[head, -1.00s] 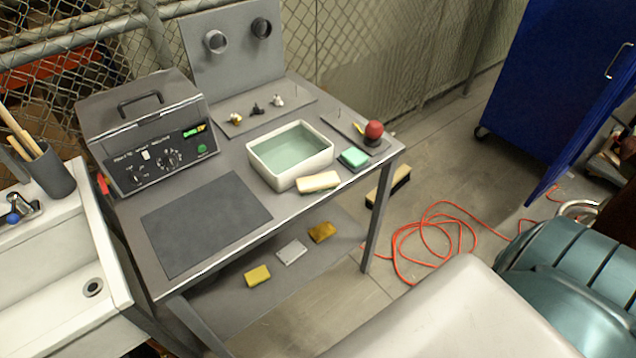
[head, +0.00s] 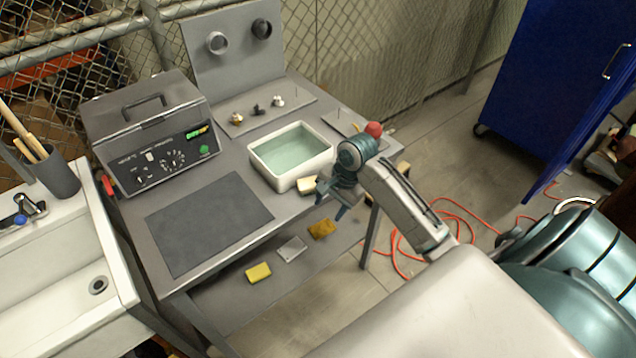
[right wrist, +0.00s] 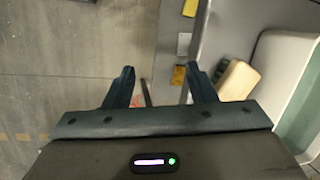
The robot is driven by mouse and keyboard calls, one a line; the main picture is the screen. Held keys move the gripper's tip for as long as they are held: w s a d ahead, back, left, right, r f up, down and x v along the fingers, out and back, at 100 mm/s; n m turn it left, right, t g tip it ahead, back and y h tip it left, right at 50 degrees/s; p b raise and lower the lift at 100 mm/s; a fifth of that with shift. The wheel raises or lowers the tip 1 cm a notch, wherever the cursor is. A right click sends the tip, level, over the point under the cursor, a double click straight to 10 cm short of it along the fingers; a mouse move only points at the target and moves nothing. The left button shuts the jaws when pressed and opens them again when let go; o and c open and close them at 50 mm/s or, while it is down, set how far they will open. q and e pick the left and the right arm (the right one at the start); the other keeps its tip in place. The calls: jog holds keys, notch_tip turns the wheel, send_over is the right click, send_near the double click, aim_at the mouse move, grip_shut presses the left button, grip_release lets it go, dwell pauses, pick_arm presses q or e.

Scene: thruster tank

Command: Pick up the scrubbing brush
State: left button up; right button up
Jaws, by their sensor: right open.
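A pale tan block that looks like the scrubbing brush (head: 307,185) lies on the table beside the front of the white basin. My right gripper partly covers it in the head view. In the right wrist view the brush (right wrist: 237,82) lies to the right of the fingers, apart from them. My right gripper (head: 333,203) is open and empty, at the table's front edge. My left gripper is not in view.
A white basin (head: 256,166) of greenish liquid stands behind the brush. A grey control box (head: 150,140) and dark mat (head: 208,222) are to the left. A yellow sponge (head: 258,273) and other small blocks lie on the lower shelf. An orange cable (head: 455,212) lies on the floor.

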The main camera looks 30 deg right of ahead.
jog(key=w+d+r+m, duration=0.2)
jog(key=r, duration=0.1)
jog(key=w+d+r+m+y, duration=0.1)
jog(key=w+d+r+m, duration=0.1)
jog(key=w+r, duration=0.1)
jog(key=w+d+r+m, duration=0.2)
jog(key=r+m, duration=0.1)
jog(key=shift+w+y, duration=0.25)
jog(key=shift+y, duration=0.05)
jog(key=p+x, duration=0.1)
jog(key=x, duration=0.4)
jog(key=p+x, duration=0.2)
jog(key=x, duration=0.3)
jog(key=shift+w+f, duration=0.1)
jog(key=shift+f, duration=0.2)
jog(key=shift+f+p, duration=0.1)
jog(key=shift+p, duration=0.45)
jog(key=shift+c, duration=0.4)
jog(key=c, duration=0.8)
jog(key=shift+f, duration=0.1)
